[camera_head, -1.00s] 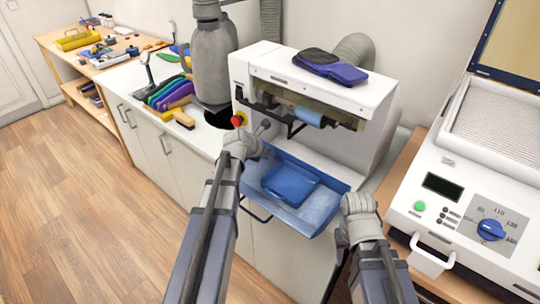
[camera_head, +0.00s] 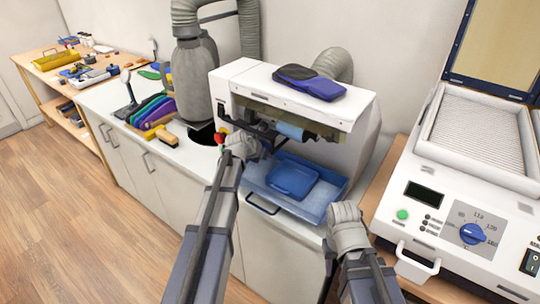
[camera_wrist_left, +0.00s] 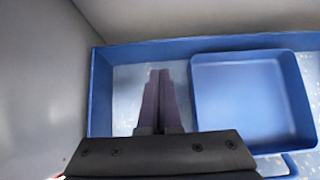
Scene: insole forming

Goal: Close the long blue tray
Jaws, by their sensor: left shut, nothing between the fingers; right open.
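The long blue tray (camera_head: 330,203) juts out from under the front of the white machine (camera_head: 352,104), with its dark handle (camera_head: 262,207) at the front. A smaller blue tray (camera_head: 293,180) lies inside it. In the left wrist view the long tray's rim (camera_wrist_left: 100,95) and the small tray (camera_wrist_left: 240,95) show below the fingers. My left gripper (camera_head: 256,147) is shut and empty at the left side of the tray; its fingers (camera_wrist_left: 158,75) lie over the tray's left part. Whether they touch it cannot be told. My right gripper (camera_head: 345,215) is right of the tray; its fingers are hard to make out.
A red knob (camera_head: 221,138) is close by my left gripper. A dark and blue insole pair (camera_head: 308,82) lies on the machine. A white heating press (camera_head: 455,205) stands at right. Coloured tools (camera_head: 155,108) and a wooden brush (camera_head: 167,137) are on the counter at left.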

